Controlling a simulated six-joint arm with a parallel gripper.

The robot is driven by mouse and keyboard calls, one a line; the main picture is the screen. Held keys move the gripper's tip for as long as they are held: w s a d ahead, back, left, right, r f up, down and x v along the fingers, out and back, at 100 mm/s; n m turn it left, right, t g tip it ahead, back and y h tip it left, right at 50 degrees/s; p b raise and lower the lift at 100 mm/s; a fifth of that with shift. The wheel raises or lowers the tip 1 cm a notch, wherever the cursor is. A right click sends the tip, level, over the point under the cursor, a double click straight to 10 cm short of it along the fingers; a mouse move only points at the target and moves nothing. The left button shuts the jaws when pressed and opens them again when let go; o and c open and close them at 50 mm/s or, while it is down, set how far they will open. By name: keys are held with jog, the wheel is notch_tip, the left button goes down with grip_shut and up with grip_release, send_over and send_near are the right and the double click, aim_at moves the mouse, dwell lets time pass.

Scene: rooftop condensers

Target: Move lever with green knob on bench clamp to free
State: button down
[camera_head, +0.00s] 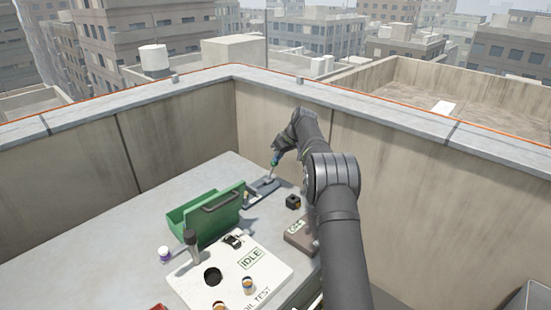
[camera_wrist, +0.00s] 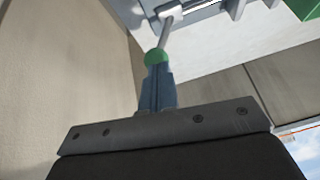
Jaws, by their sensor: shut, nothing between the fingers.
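The bench clamp (camera_head: 264,188) is a grey fixture at the far end of the bench, by the parapet corner. Its lever (camera_head: 270,173) stands up at a tilt. In the wrist view the thin metal lever (camera_wrist: 167,32) rises from the grey clamp base (camera_wrist: 190,10) to a round green knob (camera_wrist: 156,57). My gripper (camera_head: 277,157) reaches down to the knob from above. In the wrist view its blue-grey fingers (camera_wrist: 157,82) are closed together, with their tips right at the knob. I cannot tell whether they touch it. Any markings on the clamp are too small to read.
A green open-topped box (camera_head: 190,212) with a dark handle stands left of the clamp. A small black block (camera_head: 293,202) and a brown labelled box (camera_head: 301,237) lie nearer, beside my arm. A white panel marked IDLE (camera_head: 240,280) is in front. Parapet walls (camera_head: 180,135) close the far side.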

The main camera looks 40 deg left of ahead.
jog(key=w+d+r, duration=0.2)
jog(key=d+r, duration=0.2)
jog(key=r, duration=0.3)
jog(key=shift+w+d+r, duration=0.25)
jog(key=shift+w+r, duration=0.05)
jog(key=shift+w, duration=0.05)
jog(key=s+a+f+n+t, duration=0.1)
jog(key=s+a+f+t, duration=0.2)
jog(key=s+f, duration=0.6)
jog(key=shift+s+a+t, duration=0.4)
jog(key=shift+s+a, duration=0.55)
jog(key=shift+s, duration=0.35)
